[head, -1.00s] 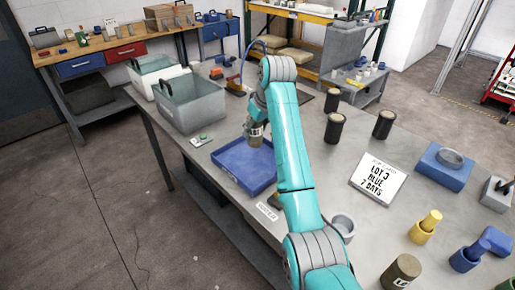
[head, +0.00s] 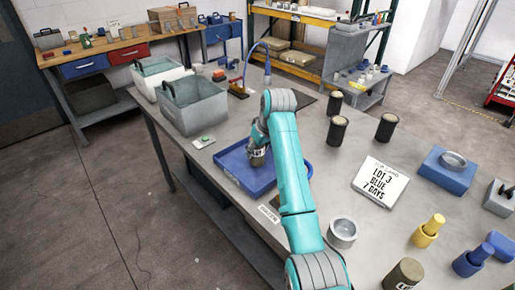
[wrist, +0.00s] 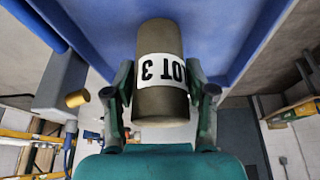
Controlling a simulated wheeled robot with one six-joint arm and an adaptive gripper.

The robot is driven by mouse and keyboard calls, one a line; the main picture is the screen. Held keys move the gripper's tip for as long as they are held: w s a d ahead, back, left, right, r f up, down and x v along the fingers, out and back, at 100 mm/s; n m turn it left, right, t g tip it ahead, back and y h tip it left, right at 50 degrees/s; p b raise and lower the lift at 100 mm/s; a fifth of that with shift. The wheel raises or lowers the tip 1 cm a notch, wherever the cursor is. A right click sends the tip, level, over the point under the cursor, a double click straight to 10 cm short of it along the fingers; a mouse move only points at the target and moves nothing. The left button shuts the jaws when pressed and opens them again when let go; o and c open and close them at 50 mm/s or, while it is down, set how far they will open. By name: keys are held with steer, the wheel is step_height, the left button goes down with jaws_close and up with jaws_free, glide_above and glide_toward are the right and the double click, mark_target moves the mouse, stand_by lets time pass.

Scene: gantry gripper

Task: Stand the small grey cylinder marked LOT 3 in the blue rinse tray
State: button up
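The small grey-brown cylinder (wrist: 160,105) has a white band reading LOT 3 in the wrist view. My gripper (wrist: 160,82) has a finger against each side of it and is shut on it. In the head view the cylinder (head: 258,159) is upright, or nearly so, inside the outline of the blue rinse tray (head: 232,164), low over its floor. I cannot tell whether its base touches the floor. My gripper (head: 258,146) and arm hide part of the cylinder and the tray's right side.
A sign (head: 380,182) reads LOT 3, BLUE, 7 DAYS. A larger dark cylinder (head: 402,273) and a metal cup (head: 342,232) stand near the front. Several black-sided cylinders (head: 337,130) stand behind. Grey bins (head: 194,108) stand left of the tray.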

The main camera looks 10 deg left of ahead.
steer(key=shift+o, duration=1)
steer(key=shift+r, duration=0.15)
steer(key=v, duration=1.2)
steer(key=shift+a, duration=0.1)
